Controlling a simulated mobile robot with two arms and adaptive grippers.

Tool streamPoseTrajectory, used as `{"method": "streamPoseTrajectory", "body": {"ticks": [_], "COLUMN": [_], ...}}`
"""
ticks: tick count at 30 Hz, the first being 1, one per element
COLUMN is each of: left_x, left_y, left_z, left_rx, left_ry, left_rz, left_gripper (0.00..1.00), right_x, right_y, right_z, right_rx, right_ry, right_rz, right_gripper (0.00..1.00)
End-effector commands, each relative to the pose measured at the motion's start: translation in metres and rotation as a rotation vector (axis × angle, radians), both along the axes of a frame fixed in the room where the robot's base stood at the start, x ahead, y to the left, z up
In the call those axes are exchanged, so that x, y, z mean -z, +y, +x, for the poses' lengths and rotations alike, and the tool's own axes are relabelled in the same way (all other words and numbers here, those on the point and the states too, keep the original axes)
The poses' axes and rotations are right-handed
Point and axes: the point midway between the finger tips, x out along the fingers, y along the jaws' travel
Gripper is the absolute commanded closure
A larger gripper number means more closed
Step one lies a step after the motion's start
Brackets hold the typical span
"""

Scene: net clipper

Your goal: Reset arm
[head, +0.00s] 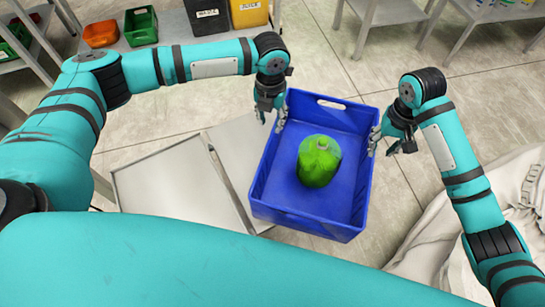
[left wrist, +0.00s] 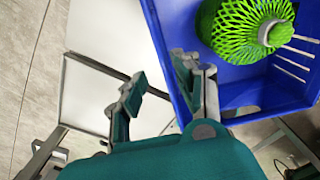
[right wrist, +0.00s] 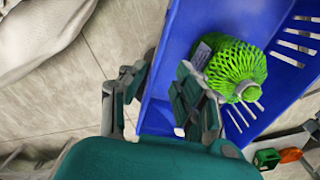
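A blue crate (head: 262,190) stands in the middle of the head view. Inside it lies a bundle in green netting (head: 319,162), apart from both grippers. The netted bundle also shows in the left wrist view (left wrist: 235,28) and in the right wrist view (right wrist: 236,66). My left gripper (head: 271,118) is open and empty at the crate's left rim; its parted fingers show in the left wrist view (left wrist: 155,85). My right gripper (head: 382,148) is open and empty at the crate's right rim; its fingers show apart in the right wrist view (right wrist: 155,90).
A white-topped table (head: 165,185) is left of the crate, with a pale panel beside it. Shelves at the upper left hold a green crate (head: 141,26), an orange bin (head: 101,34) and labelled bins (head: 207,16). A pale draped sheet (head: 440,225) lies at the right.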

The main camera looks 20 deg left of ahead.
Motion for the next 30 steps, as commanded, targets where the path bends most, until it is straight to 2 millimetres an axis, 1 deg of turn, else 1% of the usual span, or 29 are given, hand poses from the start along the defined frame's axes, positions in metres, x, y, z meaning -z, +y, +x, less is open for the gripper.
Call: {"method": "streamPoseTrajectory", "body": {"ticks": [6, 8, 11, 14, 27, 30], "left_x": [0.0, 0.0, 0.0, 0.0, 0.0, 0.021], "left_y": [0.0, 0.0, 0.0, 0.0, 0.0, 0.0], "left_z": [0.0, 0.0, 0.0, 0.0, 0.0, -0.001], "left_rx": [0.0, 0.0, 0.0, 0.0, 0.0, 0.0], "left_ry": [0.0, 0.0, 0.0, 0.0, 0.0, 0.004], "left_rz": [0.0, 0.0, 0.0, 0.0, 0.0, 0.001], "left_gripper": [0.69, 0.69, 0.69, 0.69, 0.69, 0.69], "right_x": [0.002, 0.006, 0.017, 0.034, 0.122, 0.121], "right_y": [0.0, 0.0, 0.0, 0.0, 0.0, 0.0], "right_z": [0.0, 0.0, -0.001, -0.001, -0.001, 0.0], "right_rx": [0.0, 0.0, -0.001, 0.0, 0.0, -0.001], "right_ry": [0.001, 0.002, 0.005, 0.005, 0.004, -0.001], "right_rz": [0.0, 0.0, 0.0, 0.0, -0.002, 0.001], "right_gripper": [0.69, 0.69, 0.69, 0.69, 0.69, 0.69]}}
